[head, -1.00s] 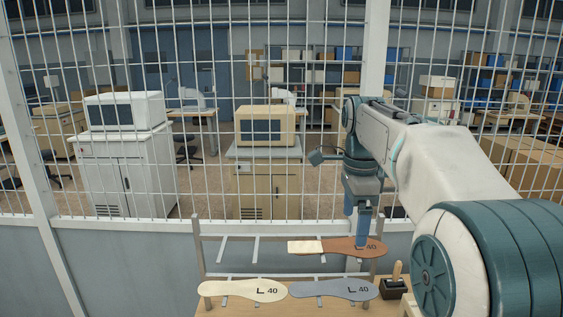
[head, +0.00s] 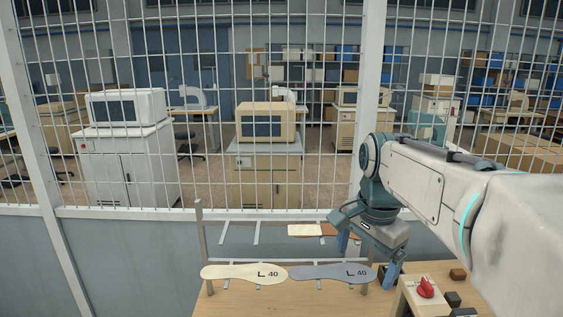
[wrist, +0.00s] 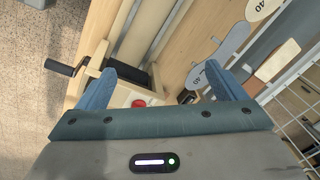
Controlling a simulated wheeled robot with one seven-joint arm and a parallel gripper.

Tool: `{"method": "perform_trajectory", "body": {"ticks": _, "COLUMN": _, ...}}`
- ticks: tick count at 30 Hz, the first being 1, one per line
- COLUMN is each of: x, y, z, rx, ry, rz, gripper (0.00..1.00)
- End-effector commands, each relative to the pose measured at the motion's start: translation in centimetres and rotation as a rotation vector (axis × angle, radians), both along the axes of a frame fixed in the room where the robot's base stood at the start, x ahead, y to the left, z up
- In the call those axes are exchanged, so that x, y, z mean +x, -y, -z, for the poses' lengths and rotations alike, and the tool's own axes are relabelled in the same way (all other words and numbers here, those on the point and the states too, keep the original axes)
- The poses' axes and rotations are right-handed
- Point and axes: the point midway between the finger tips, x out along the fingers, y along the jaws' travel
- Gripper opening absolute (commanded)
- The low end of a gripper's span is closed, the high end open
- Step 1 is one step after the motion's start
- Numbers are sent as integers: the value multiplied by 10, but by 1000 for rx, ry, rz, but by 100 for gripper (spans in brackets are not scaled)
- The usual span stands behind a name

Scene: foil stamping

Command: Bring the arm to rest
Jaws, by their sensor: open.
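My gripper (head: 367,258) is in the right half of the head view, above the right end of the rack and the bench. Its two blue fingers are spread apart with nothing between them. In the wrist view my gripper (wrist: 160,78) also shows open and empty. A brown insole with a pale heel part (head: 305,231) lies on the back of the rack; my gripper hides its right end. A cream insole marked L 40 (head: 235,272) and a grey insole marked L 40 (head: 325,272) lie at the rack's front.
The metal rack (head: 199,235) stands on the wooden bench (head: 245,303). A red knob (head: 425,287) and small dark blocks (head: 457,275) are at the right. The wrist view shows a black crank handle (wrist: 60,67) beside a roller. A white mesh fence stands behind the rack.

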Motion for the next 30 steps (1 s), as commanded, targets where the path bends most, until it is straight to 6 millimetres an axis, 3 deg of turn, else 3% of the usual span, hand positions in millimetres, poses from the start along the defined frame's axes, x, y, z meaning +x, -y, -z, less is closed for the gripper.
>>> {"method": "perform_trajectory", "body": {"ticks": 3, "x": -37, "y": 0, "z": 36, "rx": -36, "ry": 56, "rz": -229, "gripper": 90}}
{"method": "perform_trajectory", "body": {"ticks": 9, "x": -91, "y": -2, "z": 94, "rx": -134, "ry": 143, "rz": -617, "gripper": 90}}
{"method": "perform_trajectory", "body": {"ticks": 15, "x": -122, "y": -3, "z": 133, "rx": -215, "ry": 187, "rz": -858, "gripper": 90}}
{"method": "perform_trajectory", "body": {"ticks": 20, "x": -129, "y": -3, "z": 142, "rx": -237, "ry": 194, "rz": -920, "gripper": 90}}
{"method": "perform_trajectory", "body": {"ticks": 30, "x": -129, "y": -3, "z": 142, "rx": -237, "ry": 194, "rz": -922, "gripper": 90}}
